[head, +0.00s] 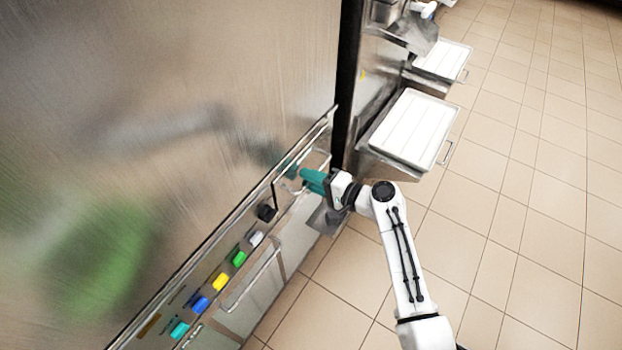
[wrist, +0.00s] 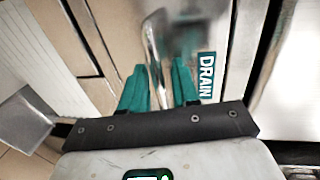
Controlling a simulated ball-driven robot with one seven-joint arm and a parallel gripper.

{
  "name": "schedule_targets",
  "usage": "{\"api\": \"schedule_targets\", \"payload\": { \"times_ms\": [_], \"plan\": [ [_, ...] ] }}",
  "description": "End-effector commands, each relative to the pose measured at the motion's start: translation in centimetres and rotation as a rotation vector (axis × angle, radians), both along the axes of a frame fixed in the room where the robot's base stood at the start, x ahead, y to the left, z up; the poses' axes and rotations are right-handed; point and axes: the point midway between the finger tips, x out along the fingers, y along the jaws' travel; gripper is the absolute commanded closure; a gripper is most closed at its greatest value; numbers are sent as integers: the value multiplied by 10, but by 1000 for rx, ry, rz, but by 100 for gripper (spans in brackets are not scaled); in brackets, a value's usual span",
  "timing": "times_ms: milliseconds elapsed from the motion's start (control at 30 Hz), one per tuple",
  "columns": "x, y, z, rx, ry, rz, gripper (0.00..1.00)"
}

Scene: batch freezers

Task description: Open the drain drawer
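The drain drawer front, marked by a teal DRAIN label (wrist: 207,75), is at the far end of the steel machine's lower panel. Its bent metal bar handle (wrist: 152,48) shows in the wrist view. In the head view, my gripper (head: 302,175) with teal fingers reaches the handle area from the right. In the wrist view, my gripper (wrist: 158,72) has its fingers apart on either side of the bar. The left finger looks close to the bar, and a small gap shows at the right finger. The drawer looks shut; my gripper partly hides it.
Coloured knobs (head: 221,281) and a black knob (head: 266,212) line the panel to the left. Another bar handle (head: 252,277) sits below them. White-topped trays (head: 412,130) jut out beyond on the right. The tiled floor (head: 535,235) at right is clear.

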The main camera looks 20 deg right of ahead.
Motion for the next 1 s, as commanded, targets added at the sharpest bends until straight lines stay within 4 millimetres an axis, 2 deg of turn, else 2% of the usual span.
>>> {"api": "schedule_targets", "payload": {
  "times_ms": [267, 600, 1000],
  "plan": [
    [1, 1, 0, 0, 0, 0, 70],
    [1, 1, 0, 0, 0, 0, 100],
    [1, 1, 1, 0, -2, 0, 100]
  ]
}}
